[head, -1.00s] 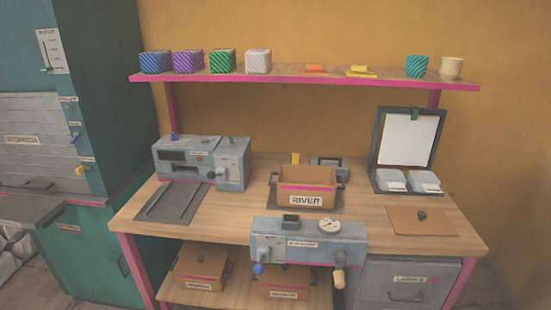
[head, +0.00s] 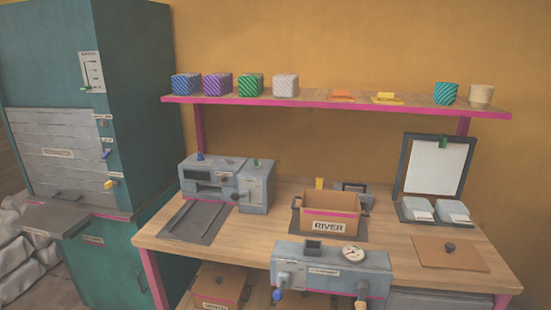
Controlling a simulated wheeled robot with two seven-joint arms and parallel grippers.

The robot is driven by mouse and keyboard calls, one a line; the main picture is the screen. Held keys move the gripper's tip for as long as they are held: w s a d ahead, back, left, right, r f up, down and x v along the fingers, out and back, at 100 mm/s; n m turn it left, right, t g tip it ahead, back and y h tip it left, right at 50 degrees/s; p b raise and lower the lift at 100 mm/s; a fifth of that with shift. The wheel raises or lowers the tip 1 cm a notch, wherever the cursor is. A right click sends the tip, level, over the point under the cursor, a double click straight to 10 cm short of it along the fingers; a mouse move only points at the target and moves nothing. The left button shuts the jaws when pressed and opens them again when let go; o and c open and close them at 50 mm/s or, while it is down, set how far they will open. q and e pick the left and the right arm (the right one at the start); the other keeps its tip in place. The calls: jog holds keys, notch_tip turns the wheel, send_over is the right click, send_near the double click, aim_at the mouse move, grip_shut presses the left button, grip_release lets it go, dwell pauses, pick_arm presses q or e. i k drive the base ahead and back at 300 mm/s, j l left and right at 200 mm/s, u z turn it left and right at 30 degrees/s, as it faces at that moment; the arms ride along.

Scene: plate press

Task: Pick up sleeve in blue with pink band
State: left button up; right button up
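A blue striped box-shaped item (head: 186,85) stands at the left end of the upper shelf, the only plainly blue one in the row. I cannot make out a pink band on it at this size. Beside it stand similar items in purple (head: 218,85), green (head: 251,85) and white (head: 285,86). A teal striped round item (head: 445,93) stands toward the shelf's right end. Neither of my grippers is in view.
The pink-edged shelf (head: 370,106) runs above a wooden workbench (head: 260,214). On the bench are a grey machine (head: 257,190), a brown RIVER box (head: 329,227), a gauge unit (head: 320,266) and a clipboard stand (head: 430,165). A teal cabinet (head: 150,100) stands left.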

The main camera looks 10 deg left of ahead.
aim_at(184, 84)
jog(key=i+j+z, duration=0.15)
jog(key=j, duration=0.25)
jog(key=i+j+z, duration=0.15)
jog(key=j, duration=0.3)
jog(key=i+j+z, duration=0.15)
jog(key=j, duration=0.3)
jog(key=j+z, duration=0.15)
jog(key=j, duration=0.3)
